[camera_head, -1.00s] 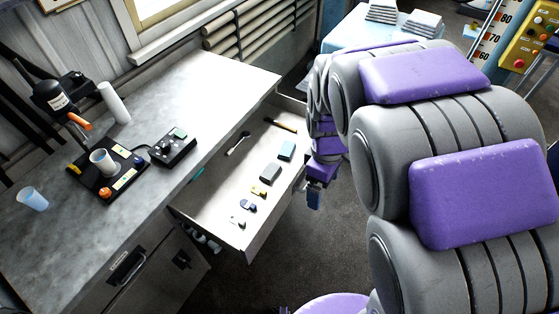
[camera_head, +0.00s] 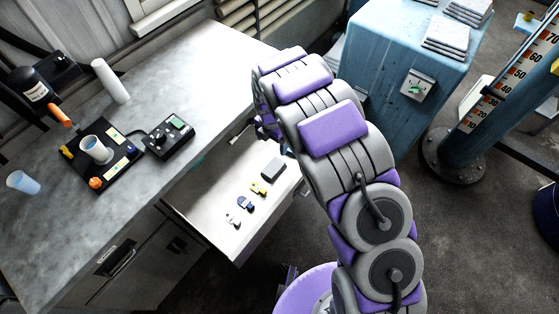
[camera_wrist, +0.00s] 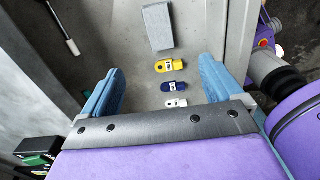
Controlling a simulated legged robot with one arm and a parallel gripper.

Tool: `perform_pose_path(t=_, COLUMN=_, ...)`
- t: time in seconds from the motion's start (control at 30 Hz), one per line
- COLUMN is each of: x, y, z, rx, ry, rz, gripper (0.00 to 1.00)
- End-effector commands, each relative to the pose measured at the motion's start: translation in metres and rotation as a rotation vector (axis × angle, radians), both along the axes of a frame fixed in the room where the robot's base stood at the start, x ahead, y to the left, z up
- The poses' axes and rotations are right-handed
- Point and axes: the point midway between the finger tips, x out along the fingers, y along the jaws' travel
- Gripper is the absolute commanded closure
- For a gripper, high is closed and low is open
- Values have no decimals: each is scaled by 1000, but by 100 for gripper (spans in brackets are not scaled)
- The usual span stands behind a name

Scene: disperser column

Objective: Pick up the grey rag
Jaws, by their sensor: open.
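The grey rag (camera_head: 274,168) looks like a small folded grey block and lies in the open drawer (camera_head: 215,235). In the wrist view the rag (camera_wrist: 158,27) lies at the top centre, beyond my fingertips. My gripper (camera_wrist: 161,66) is open and empty, with a blue finger on each side. It is over the drawer, pointing at the row of small items, and the rag is ahead of the gap between the fingers, not between them. In the head view my arm mostly hides the gripper and the far end of the drawer.
A yellow tag (camera_wrist: 174,65), a blue tag (camera_wrist: 173,87) and a white tag (camera_wrist: 176,103) lie in line with the rag. A dark-handled tool (camera_wrist: 72,46) lies to the left. The worktop (camera_head: 200,75) borders the drawer. A blue cabinet (camera_head: 385,70) stands at the back right.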

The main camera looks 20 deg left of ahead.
Motion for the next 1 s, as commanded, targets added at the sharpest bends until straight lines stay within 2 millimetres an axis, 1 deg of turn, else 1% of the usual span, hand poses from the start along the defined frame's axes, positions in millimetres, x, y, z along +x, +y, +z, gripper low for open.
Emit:
perform_pose_path(t=0.1, x=-1, y=4, z=-8, rx=2, ry=2, rz=30, gripper=6)
perform_pose_path(t=0.17, x=-1, y=4, z=-11, rx=4, ry=3, rz=32, gripper=6)
perform_pose_path(t=0.27, x=-1, y=2, z=-22, rx=4, ry=3, rz=31, gripper=6)
perform_pose_path(t=0.37, x=0, y=2, z=-39, rx=4, ry=3, rz=30, gripper=6)
perform_pose_path(t=0.5, x=-1, y=1, z=-69, rx=4, ry=6, rz=27, gripper=6)
perform_pose_path(t=0.73, x=-1, y=2, z=-114, rx=2, ry=6, rz=28, gripper=6)
perform_pose_path(t=0.8, x=0, y=2, z=-123, rx=4, ry=4, rz=27, gripper=6)
perform_pose_path(t=1.0, x=0, y=2, z=-132, rx=5, ry=0, rz=27, gripper=6)
